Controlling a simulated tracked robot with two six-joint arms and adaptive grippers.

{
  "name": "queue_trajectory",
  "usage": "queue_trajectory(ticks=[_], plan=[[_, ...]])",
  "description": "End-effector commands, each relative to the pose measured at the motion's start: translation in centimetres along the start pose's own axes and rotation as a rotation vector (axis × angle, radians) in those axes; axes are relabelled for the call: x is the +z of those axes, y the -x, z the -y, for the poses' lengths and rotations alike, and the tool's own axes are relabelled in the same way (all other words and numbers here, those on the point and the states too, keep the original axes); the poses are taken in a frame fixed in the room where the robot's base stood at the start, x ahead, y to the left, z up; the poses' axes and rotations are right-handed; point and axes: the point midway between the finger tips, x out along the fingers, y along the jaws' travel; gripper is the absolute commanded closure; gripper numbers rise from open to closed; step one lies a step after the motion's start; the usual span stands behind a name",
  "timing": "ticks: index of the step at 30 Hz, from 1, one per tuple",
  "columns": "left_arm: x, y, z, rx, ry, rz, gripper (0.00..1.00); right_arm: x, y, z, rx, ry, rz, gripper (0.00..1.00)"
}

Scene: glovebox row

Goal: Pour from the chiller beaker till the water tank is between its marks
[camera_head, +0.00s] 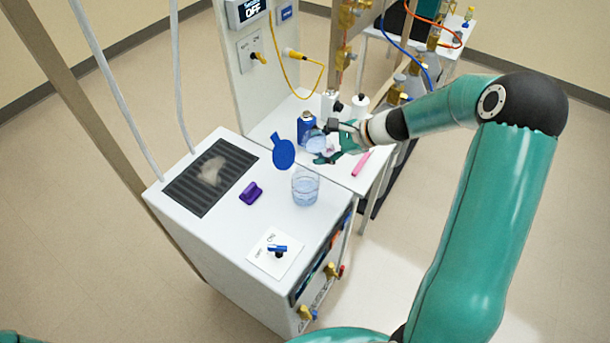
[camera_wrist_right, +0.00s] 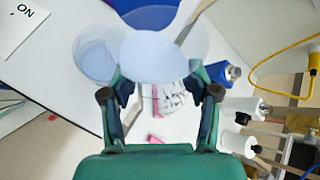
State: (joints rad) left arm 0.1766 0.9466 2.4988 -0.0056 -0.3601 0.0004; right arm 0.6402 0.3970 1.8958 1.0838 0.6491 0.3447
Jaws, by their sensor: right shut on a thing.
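My right gripper (camera_head: 338,142) is shut on a clear beaker (camera_head: 317,144) with pale blue water in it, above the back table behind the chiller. The held beaker (camera_wrist_right: 150,60) also shows in the right wrist view, with printed markings on its wall. A clear round vessel of pale blue water (camera_head: 305,189), seemingly the water tank, stands on the white chiller top; its rim (camera_wrist_right: 92,60) shows beside the held beaker. Its marks are too small to read. I cannot tell whether water is flowing. My left gripper is out of view.
A blue bottle (camera_head: 305,125), white bottles and a pink marker (camera_head: 362,162) are on the back table. A yellow cable hangs behind.

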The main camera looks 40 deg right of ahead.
Motion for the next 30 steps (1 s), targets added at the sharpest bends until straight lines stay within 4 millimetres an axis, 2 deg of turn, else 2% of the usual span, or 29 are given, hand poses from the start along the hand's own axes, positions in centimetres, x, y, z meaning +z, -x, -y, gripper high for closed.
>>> queue_trajectory(ticks=[30], plan=[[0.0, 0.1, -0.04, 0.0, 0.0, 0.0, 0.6, 0.36, -0.28, -0.35, -0.021, 0.055, -0.043, 0.79]])
